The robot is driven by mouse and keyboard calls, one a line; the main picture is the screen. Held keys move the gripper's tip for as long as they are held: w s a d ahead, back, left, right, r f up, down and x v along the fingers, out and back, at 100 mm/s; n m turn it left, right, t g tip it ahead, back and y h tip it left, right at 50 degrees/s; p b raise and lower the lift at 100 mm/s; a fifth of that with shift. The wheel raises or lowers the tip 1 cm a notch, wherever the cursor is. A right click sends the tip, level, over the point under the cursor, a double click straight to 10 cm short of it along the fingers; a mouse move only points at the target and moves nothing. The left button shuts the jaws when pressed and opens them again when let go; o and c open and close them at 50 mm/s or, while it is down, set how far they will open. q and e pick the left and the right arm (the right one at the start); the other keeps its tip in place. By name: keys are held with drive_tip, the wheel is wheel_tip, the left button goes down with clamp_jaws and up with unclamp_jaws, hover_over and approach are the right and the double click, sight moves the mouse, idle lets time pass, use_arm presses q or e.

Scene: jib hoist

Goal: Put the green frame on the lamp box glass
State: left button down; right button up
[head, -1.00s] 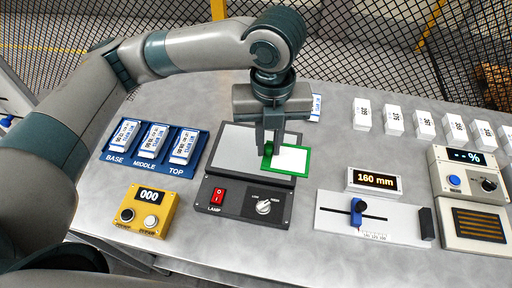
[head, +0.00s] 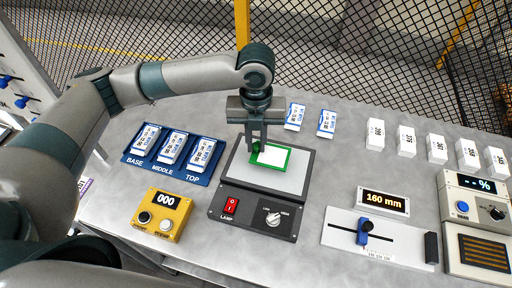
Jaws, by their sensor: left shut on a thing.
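The green frame (head: 286,167), with a white middle, is over the grey glass (head: 299,160) of the lamp box (head: 254,213). I cannot tell whether it touches the glass or hangs slightly above it. My left gripper (head: 256,150) points down over the glass and is shut on the green frame at its left edge. The lamp box has a red switch (head: 231,206) and a knob (head: 273,219) on its dark front panel. My right gripper is not in view.
A blue tray (head: 184,176) marked BASE, MIDDLE and TOP holds white boxes at left. A yellow counter (head: 161,215) reads 000. A slide gauge (head: 362,233) and a 160 mm display (head: 384,201) stand at right. Several white blocks (head: 406,142) line the back right.

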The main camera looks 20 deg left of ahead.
sight(256, 152)
use_arm(q)
drive_tip(key=shift+f, duration=0.1)
drive_tip(key=shift+f+p, duration=0.9)
drive_tip(key=shift+f, duration=1.1)
drive_tip(key=shift+f, duration=0.15)
drive_tip(key=c, duration=1.7)
unclamp_jaws()
drive_tip(key=shift+o, duration=0.2)
wheel_tip(256, 152, up, 12)
drive_tip(key=b, duration=0.4)
drive_tip(key=shift+f, duration=0.25)
drive_tip(key=shift+r, duration=0.45)
